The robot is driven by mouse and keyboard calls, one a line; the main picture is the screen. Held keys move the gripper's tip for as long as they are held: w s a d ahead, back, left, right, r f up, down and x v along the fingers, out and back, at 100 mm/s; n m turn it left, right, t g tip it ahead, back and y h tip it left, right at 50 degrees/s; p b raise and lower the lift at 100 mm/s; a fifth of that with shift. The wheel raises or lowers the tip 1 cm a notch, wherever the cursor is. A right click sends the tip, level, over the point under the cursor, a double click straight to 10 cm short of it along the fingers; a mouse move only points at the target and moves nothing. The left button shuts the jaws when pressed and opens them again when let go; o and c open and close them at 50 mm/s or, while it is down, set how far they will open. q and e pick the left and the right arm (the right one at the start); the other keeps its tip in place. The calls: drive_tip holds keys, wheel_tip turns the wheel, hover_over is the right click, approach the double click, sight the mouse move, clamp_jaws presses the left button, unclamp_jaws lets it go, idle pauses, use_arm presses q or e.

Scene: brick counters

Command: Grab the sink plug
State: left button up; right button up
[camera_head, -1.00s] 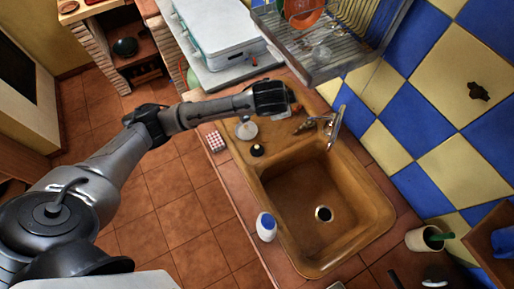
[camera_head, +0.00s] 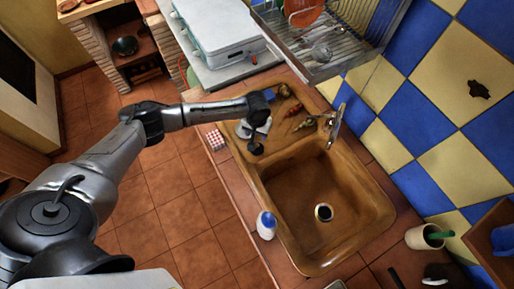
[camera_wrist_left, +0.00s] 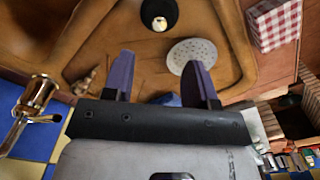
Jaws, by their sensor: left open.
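The sink plug (camera_wrist_left: 159,14) is a black disc with a pale knob, at the top of the left wrist view. It lies on the tan sink's corner ledge. In the head view a black shape below my gripper is probably the plug (camera_head: 256,149), partly covered. My left gripper (camera_wrist_left: 160,78) is open and empty, its two dark purple fingers spread apart. The plug is beyond the fingertips in the wrist view, not between them. In the head view my left gripper (camera_head: 257,128) hangs over the sink's ledge. My right gripper is not in view.
A pale perforated strainer (camera_wrist_left: 192,55) lies beside one finger. The tap (camera_head: 336,124) stands at the sink's back. A white-and-blue bottle (camera_head: 266,225) and a red checkered box (camera_head: 215,140) stand along the front edge. The sink basin (camera_head: 300,195) is empty.

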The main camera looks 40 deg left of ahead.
sight(257, 145)
use_arm(q)
drive_tip(key=shift+f, duration=5.1)
clamp_jaws()
drive_tip(key=shift+r, duration=0.1)
